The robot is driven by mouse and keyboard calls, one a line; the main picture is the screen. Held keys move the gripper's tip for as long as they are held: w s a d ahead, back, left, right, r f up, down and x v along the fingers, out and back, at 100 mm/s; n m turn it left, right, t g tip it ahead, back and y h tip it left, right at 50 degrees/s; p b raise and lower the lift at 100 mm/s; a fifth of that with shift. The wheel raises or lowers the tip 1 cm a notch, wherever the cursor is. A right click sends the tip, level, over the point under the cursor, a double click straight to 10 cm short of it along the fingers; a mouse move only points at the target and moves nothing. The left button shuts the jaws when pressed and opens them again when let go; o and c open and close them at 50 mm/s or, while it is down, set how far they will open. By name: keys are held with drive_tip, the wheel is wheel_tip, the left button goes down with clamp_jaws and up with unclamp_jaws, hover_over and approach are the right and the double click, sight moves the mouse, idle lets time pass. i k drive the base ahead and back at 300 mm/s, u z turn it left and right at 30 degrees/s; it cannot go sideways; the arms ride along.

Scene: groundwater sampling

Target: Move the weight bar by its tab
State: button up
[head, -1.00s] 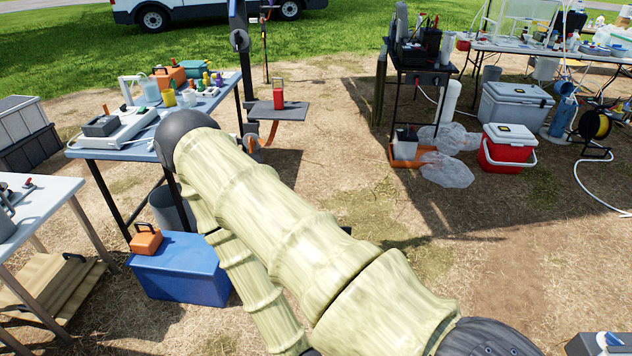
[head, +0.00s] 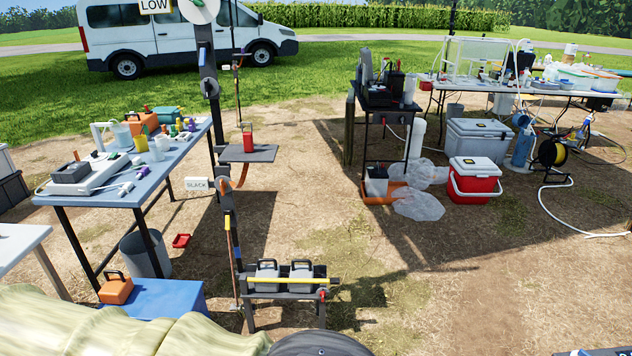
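What looks like the weight bar is a thin yellow bar (head: 278,281) lying level along a low dark rack (head: 246,292) in the lower middle of the head view. A small red piece (head: 322,293) shows near its right end; I cannot tell whether it is the tab. Two grey blocks with handles, a left one (head: 267,271) and a right one (head: 301,271), sit on the rack just behind the bar. My arm crosses the bottom left edge, in front of the rack. My gripper is out of view.
A dark post (head: 207,110) with a small shelf (head: 262,153) rises behind the rack. A blue table (head: 150,185) and a blue box (head: 165,300) stand to the left. A red cooler (head: 474,181) is at the right. The ground right of the rack is clear.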

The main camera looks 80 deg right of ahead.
sight(333, 280)
drive_tip(key=k, duration=1.15)
drive_tip(key=z, duration=2.5)
drive_tip(key=i, duration=1.1)
drive_tip(key=u, duration=0.25)
